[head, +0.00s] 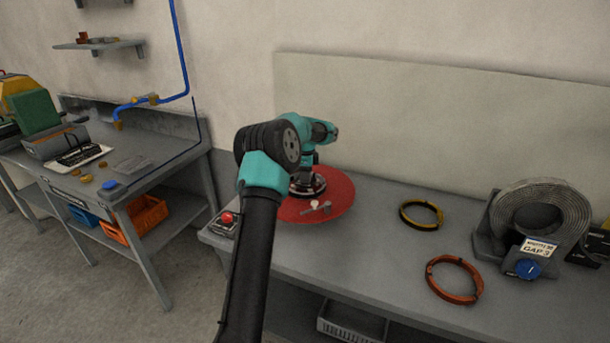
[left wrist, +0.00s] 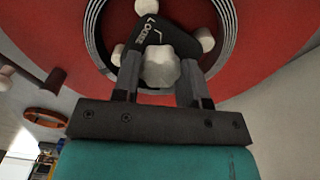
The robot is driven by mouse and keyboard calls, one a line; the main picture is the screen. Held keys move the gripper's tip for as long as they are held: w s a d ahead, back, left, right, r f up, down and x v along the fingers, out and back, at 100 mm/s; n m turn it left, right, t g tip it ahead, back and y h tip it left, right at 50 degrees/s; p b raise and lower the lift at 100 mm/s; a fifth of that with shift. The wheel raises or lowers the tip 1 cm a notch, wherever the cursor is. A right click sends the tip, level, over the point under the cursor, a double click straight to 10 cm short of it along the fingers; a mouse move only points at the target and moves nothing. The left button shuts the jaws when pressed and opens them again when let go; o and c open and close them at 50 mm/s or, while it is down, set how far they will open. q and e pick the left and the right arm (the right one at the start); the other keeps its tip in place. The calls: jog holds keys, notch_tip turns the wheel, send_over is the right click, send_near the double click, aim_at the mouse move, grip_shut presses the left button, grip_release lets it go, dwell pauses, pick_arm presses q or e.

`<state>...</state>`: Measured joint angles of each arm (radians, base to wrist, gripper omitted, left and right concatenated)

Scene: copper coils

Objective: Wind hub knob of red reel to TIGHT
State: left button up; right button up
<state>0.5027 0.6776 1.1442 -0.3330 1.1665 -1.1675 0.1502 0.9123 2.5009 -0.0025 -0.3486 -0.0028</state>
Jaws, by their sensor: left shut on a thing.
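The red reel (head: 338,203) lies flat on the bench at its left end, a wide red disc with a dark hub in the middle. The left wrist view shows the red disc (left wrist: 250,65), grey ring windings around the hub, and a black plate (left wrist: 183,40) with lettering that looks like LOOSE. A pale lobed hub knob (left wrist: 160,68) sits between my left fingers. My left gripper (left wrist: 158,88) is shut on this knob, reaching down from above the reel. In the head view my left gripper (head: 308,184) hides most of the hub. The TIGHT mark cannot be made out.
A red button box (head: 227,221) sits at the bench's left edge. A yellow coil ring (head: 421,214) and a copper ring (head: 454,279) lie right of the reel. A grey coil stand (head: 540,215) with a blue knob (head: 528,269) is further right. The bench between is clear.

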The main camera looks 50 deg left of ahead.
pick_arm(q)
jog(key=shift+m, duration=0.3)
jog(key=o, duration=0.9)
jog(key=shift+r, duration=0.1)
notch_tip(320, 180, up, 17)
jog(key=shift+r, duration=0.15)
dwell(0.3)
dwell(0.4)
